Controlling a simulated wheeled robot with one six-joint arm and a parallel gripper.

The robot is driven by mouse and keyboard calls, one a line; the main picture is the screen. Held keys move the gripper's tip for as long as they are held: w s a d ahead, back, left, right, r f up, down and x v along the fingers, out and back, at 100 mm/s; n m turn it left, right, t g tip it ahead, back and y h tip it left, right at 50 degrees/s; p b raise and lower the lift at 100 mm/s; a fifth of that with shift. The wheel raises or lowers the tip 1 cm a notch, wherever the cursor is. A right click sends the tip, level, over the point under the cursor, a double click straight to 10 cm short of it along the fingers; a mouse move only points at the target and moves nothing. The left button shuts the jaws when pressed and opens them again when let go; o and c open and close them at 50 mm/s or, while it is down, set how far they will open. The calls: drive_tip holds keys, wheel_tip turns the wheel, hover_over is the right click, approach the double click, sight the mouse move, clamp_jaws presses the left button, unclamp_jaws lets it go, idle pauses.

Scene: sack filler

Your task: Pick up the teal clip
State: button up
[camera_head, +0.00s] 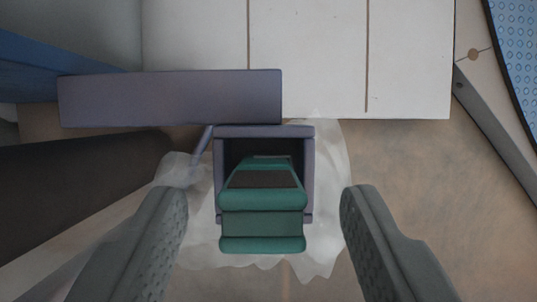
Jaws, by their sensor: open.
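The teal clip (262,224) is in the middle of the head camera view. Its far part sits inside a square purple-grey frame (307,170), and its near end sticks out toward me past the frame's lower edge. My gripper (265,205) is open, with one grey finger to the left of the clip and one to the right. Neither finger touches the clip; there is a gap on each side. The part of the clip deep inside the frame is in shadow.
A purple-grey bar (170,98) lies just above the frame to the left. Crumpled translucent plastic (328,240) spreads around and behind the frame. White panels (310,55) stand at the top. A dark beam (75,190) is at left, and a blue dimpled surface (517,50) at upper right.

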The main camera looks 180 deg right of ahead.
drive_tip(key=shift+x, duration=1)
drive_tip(key=shift+r, duration=0.1)
drive_tip(key=c, duration=1)
drive_tip(key=shift+r, duration=0.1)
drive_tip(key=shift+c, duration=0.2)
